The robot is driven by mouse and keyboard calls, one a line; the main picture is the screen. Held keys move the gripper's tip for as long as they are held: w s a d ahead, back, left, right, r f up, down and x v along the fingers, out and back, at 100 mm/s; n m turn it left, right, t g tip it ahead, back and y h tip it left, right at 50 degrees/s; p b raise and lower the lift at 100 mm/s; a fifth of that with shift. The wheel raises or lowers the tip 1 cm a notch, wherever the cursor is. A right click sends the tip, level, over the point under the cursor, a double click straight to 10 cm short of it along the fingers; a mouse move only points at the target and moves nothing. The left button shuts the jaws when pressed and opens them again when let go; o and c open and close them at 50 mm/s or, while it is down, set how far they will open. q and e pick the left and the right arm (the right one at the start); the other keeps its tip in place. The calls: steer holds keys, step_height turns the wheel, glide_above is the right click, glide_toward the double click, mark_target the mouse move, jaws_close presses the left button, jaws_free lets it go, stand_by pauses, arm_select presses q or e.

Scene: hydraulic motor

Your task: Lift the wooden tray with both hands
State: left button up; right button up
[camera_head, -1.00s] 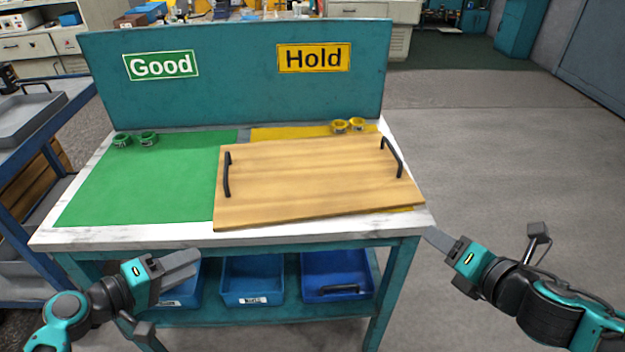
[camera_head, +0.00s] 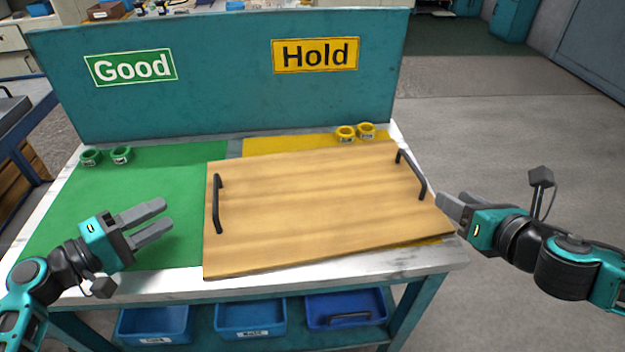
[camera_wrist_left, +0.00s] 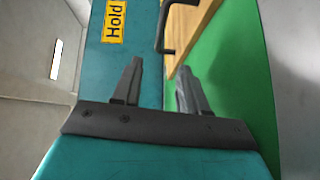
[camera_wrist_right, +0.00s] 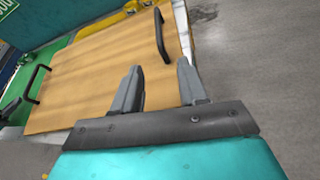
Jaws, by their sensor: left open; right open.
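The wooden tray (camera_head: 310,210) lies flat on the workbench, mostly over the yellow mat, slightly turned. It has a black left handle (camera_head: 217,205) and a black right handle (camera_head: 411,174). My left gripper (camera_head: 158,219) is open and empty above the green mat, left of the left handle and apart from it. The left wrist view shows part of a handle (camera_wrist_left: 160,35) beyond its fingers. My right gripper (camera_head: 449,204) is open and empty just right of the tray's right edge. The right wrist view shows the right handle (camera_wrist_right: 161,38) ahead of its fingers.
The green mat (camera_head: 120,195) covers the bench's left part. Two green rings (camera_head: 121,155) and two yellow rings (camera_head: 366,131) stand at the back. A teal panel (camera_head: 210,75) with "Good" and "Hold" signs rises behind. Blue bins (camera_head: 250,318) sit on the shelf below.

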mark_target(216, 185)
arm_select(q)
steer(key=shift+s, duration=0.15)
arm_select(e)
steer(key=shift+s, duration=0.15)
arm_select(q)
steer(key=shift+d, duration=0.15)
steer(key=x, duration=1.2)
steer(key=shift+w+d+f, duration=0.1)
steer(key=shift+w+d, duration=0.15)
steer(key=shift+w, duration=0.1)
arm_select(e)
steer(key=x, duration=1.3)
arm_select(q)
steer(key=c, duration=0.8)
arm_select(e)
steer(key=c, duration=0.7)
jaws_close()
arm_select(q)
steer(key=shift+s, duration=0.1)
